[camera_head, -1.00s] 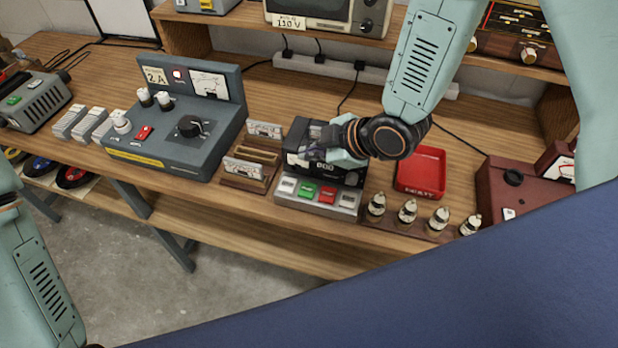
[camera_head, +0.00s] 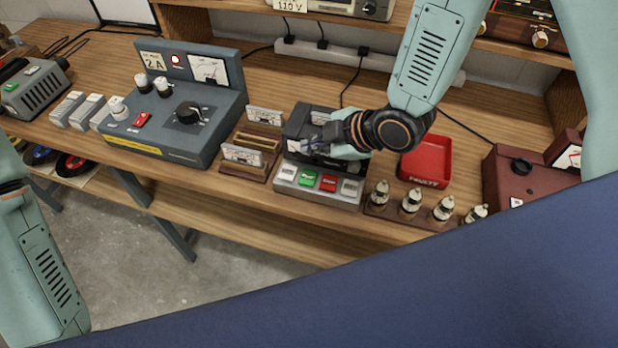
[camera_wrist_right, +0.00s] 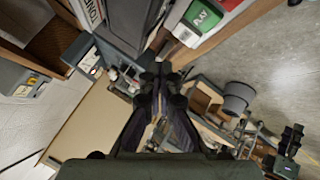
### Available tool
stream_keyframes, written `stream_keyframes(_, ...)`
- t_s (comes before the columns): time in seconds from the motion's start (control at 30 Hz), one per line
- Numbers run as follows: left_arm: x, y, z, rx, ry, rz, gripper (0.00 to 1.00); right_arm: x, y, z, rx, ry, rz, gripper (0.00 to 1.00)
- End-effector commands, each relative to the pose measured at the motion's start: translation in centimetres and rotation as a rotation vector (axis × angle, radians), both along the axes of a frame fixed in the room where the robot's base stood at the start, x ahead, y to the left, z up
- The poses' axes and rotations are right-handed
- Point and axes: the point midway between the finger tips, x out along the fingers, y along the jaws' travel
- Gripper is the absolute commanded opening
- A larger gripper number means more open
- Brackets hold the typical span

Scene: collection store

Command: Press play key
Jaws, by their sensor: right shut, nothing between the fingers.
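The dark cassette player (camera_head: 301,121) stands on the bench with a row of keys along its grey front. The green key (camera_head: 308,177) sits between a white key (camera_head: 287,171) and a red key (camera_head: 328,183). In the right wrist view the green key (camera_wrist_right: 205,18) reads PLAY and shows at the top, beyond and right of the fingertips. My right gripper (camera_head: 313,146) is shut and empty over the player's body, behind the key row, hiding part of the player. I cannot tell whether it touches it. My left arm shows at the left edge; its gripper is out of view.
Left of the player are a slotted wooden rack (camera_head: 245,172) and a grey power unit (camera_head: 165,151). To its right are a red tray (camera_head: 427,157) and a row of small valves (camera_head: 411,201). A maroon box (camera_head: 520,180) stands further right.

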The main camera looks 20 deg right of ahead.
Motion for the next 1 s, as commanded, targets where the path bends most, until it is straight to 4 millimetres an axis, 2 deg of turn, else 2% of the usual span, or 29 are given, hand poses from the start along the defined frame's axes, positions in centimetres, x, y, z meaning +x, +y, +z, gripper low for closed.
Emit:
stream_keyframes(0.03,0.0,0.0,-1.0,0.000,0.000,0.000,0.40,0.0,0.0,-1.1,0.000,0.000,0.000,0.00)
stream_keyframes(0.1,0.0,0.0,-1.8,0.000,0.001,0.000,0.40,0.0,0.0,-1.9,0.000,0.001,0.001,0.00)
stream_keyframes(0.5,0.0,0.0,-5.4,0.000,0.000,0.000,0.40,0.0,0.1,-6.3,0.000,0.001,0.001,0.00)
stream_keyframes(0.63,0.0,0.0,-5.8,0.000,0.000,0.000,0.40,0.0,0.1,-6.8,0.000,0.001,0.001,0.00)
stream_keyframes(1.0,0.0,0.0,-5.7,0.000,0.001,0.000,0.40,0.0,0.0,-6.7,0.000,0.000,0.000,0.00)
